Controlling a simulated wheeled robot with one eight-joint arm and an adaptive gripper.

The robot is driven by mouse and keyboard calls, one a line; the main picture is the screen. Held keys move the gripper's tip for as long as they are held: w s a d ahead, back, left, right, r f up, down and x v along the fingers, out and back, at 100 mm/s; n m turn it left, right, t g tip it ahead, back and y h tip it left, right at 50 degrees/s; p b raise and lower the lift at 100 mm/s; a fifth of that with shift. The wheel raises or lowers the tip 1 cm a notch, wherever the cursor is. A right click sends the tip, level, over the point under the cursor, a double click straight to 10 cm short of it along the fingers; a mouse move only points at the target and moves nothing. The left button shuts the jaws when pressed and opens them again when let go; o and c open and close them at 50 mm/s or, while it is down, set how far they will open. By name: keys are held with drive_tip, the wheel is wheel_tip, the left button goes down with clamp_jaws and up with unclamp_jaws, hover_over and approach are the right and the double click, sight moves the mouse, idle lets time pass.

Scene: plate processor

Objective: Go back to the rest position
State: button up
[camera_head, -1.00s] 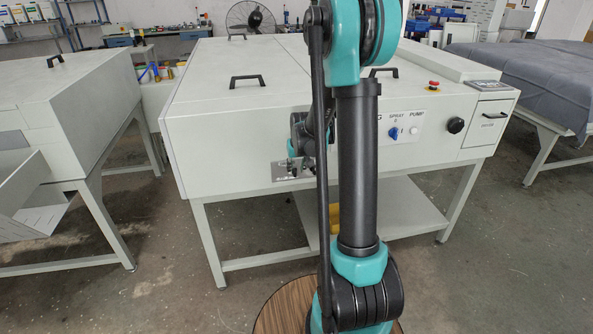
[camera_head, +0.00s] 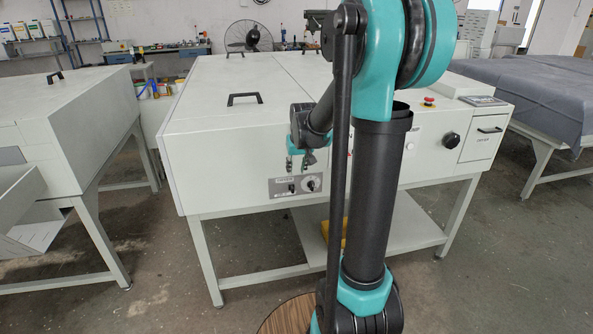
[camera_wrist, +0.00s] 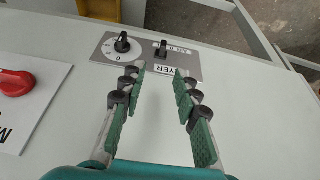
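My gripper (camera_head: 301,161) hangs in front of the plate processor (camera_head: 225,145), above its small grey panel with a dial and a switch. In the wrist view my gripper (camera_wrist: 163,77) has its two fingers well apart with nothing between them. Past the fingertips is the grey panel (camera_wrist: 140,52), with a black round dial (camera_wrist: 122,44) and a black switch (camera_wrist: 162,49). The fingertips appear apart from both knobs, though the exact gap to the panel is hard to tell. A red knob (camera_wrist: 14,82) on a white plate is at the left of the wrist view.
The processor's lid has a black handle (camera_head: 244,98). A red emergency button (camera_head: 429,101) and black knob (camera_head: 451,139) are at its right. Another machine (camera_head: 62,105) stands left and a cloth-covered table (camera_head: 535,92) right. Floor shows between them.

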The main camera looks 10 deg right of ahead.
drive_tip(key=s+f, duration=0.4)
drive_tip(key=s, duration=0.9)
drive_tip(key=s+a+f, duration=0.1)
drive_tip(key=s+f, duration=0.3)
drive_tip(key=s, duration=1)
drive_tip(key=shift+a+f, duration=0.2)
drive_tip(key=shift+a, duration=0.05)
